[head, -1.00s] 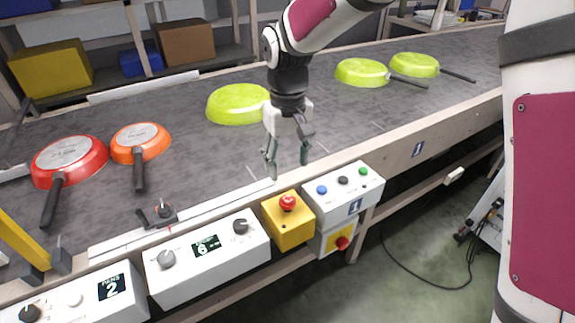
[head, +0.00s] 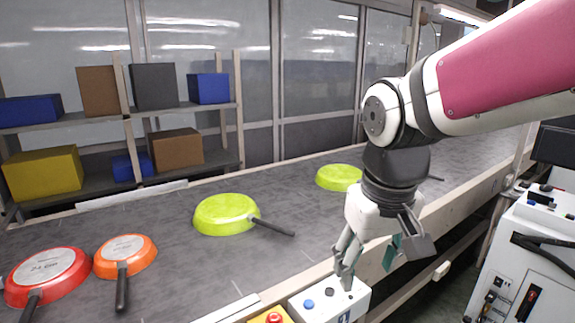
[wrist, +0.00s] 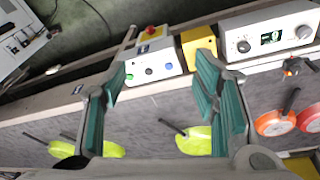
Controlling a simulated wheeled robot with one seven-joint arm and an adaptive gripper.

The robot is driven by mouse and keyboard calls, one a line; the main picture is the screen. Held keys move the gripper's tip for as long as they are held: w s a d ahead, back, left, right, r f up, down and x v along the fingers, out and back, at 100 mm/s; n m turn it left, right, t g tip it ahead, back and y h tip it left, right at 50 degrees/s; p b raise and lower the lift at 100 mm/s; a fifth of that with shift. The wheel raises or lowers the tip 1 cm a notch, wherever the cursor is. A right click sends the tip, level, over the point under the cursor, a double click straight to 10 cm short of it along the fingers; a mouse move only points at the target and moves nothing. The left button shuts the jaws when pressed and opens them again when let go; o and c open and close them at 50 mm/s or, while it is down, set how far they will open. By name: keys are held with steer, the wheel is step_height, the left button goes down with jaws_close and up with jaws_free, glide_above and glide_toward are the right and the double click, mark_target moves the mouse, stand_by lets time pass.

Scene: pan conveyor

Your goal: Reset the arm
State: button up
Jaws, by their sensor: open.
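My gripper (head: 370,256) is open and empty in the head view, hanging in front of the belt near the white button box. In the wrist view its teal-padded fingers (wrist: 165,105) stand apart with nothing between them. My arm reaches in from the upper right. The white button box (head: 325,300) has blue, black and green buttons in the wrist view (wrist: 152,66); in the head view the gripper hides part of it. A red emergency button (head: 273,318) on a yellow box shows at the bottom edge.
The conveyor belt (head: 165,262) carries a red pan (head: 48,275), an orange pan (head: 125,256) and lime pans (head: 226,214), (head: 338,177), all upside down. Shelves with boxes (head: 45,172) stand behind. A white machine (head: 530,250) stands at the right.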

steer(key=s+d+r+m+t+p, duration=0.1)
steer(key=s+d, duration=0.2)
steer(key=s, duration=0.5)
steer(key=s+d+r+m+t+p, duration=0.1)
steer(key=s+d, duration=0.3)
steer(key=s, duration=0.4)
steer(key=shift+d+r+m+p, duration=0.2)
steer(key=shift+r+m+p, duration=0.2)
steer(key=shift+r+p, duration=0.35)
steer(key=shift+r, duration=0.1)
